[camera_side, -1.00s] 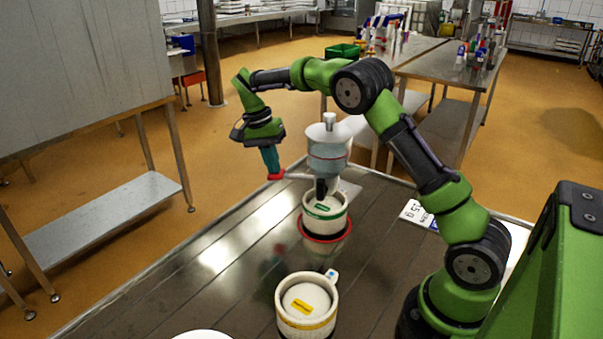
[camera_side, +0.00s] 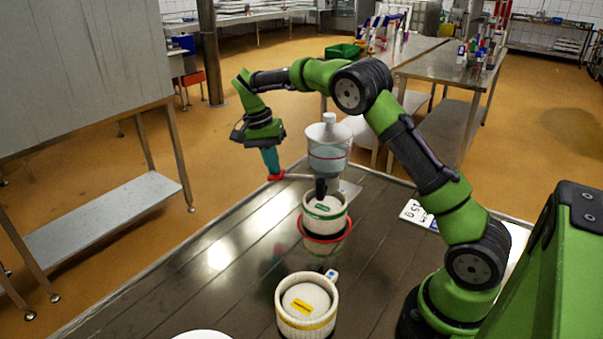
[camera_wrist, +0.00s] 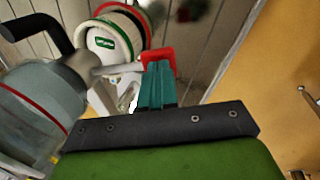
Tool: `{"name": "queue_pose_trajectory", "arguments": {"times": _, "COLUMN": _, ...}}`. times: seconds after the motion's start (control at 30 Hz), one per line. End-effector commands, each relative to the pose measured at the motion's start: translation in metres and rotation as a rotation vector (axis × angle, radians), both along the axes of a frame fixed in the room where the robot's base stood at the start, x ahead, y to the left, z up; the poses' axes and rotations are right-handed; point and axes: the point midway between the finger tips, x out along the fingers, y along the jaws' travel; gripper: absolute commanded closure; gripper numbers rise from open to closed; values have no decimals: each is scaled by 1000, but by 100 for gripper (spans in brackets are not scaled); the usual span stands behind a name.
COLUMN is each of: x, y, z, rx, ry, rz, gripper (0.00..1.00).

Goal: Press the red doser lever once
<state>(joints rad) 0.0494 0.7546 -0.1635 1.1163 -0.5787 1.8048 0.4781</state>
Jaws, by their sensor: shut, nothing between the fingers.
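In the wrist view the red lever tip (camera_wrist: 158,58) shows just beyond the teal fingertips (camera_wrist: 158,70). A white mould with a green band and green label (camera_side: 325,210) stands under the spout, inside a red ring (camera_side: 325,236).
A second white mould with a yellow label (camera_side: 306,303) stands nearer the camera. A white round thing (camera_side: 203,334) is cut off at the bottom edge. A printed card (camera_side: 420,214) lies right of the doser. The tabletop left of the moulds is clear.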

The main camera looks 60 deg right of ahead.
Motion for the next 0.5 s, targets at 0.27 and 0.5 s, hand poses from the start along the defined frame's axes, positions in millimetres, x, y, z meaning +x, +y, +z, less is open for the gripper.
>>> {"name": "queue_pose_trajectory", "arguments": {"times": 0.27, "x": 0, "y": -1, "z": 17, "rx": -2, "ry": 0, "rz": -2, "gripper": 100}}
{"name": "queue_pose_trajectory", "arguments": {"times": 0.5, "x": 0, "y": 0, "z": 32, "rx": -1, "ry": 0, "rz": -1, "gripper": 100}}
